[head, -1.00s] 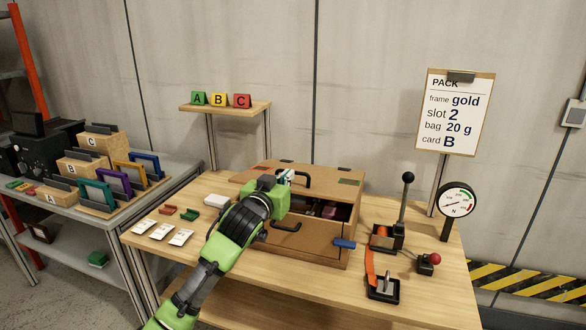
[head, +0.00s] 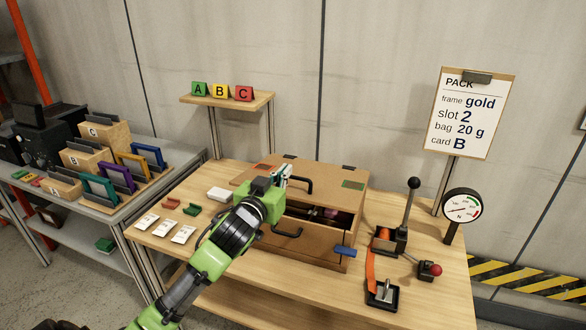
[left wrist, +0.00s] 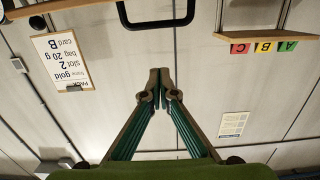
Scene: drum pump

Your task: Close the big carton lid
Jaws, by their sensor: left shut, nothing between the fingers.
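The big brown carton (head: 318,246) stands on the wooden table. Its lid (head: 330,187) is partly raised, with a dark gap between the lid and the front wall, and some contents show inside. A black handle (head: 305,186) sits on the lid, and another black handle (head: 288,233) is on the front wall. My left gripper (head: 286,172) is shut and empty, in front of the lid's left part near the lid handle. I cannot tell whether it touches the lid. In the left wrist view its fingertips (left wrist: 160,76) meet, and a black handle (left wrist: 155,14) shows beyond them. My right gripper is not in view.
A black lever (head: 412,205), a gauge (head: 461,206) and an orange strap (head: 372,270) stand right of the carton. White cards (head: 165,227) lie left. A raised shelf (head: 228,101) with A, B, C signs is behind. A side bench (head: 75,200) holds coloured frames.

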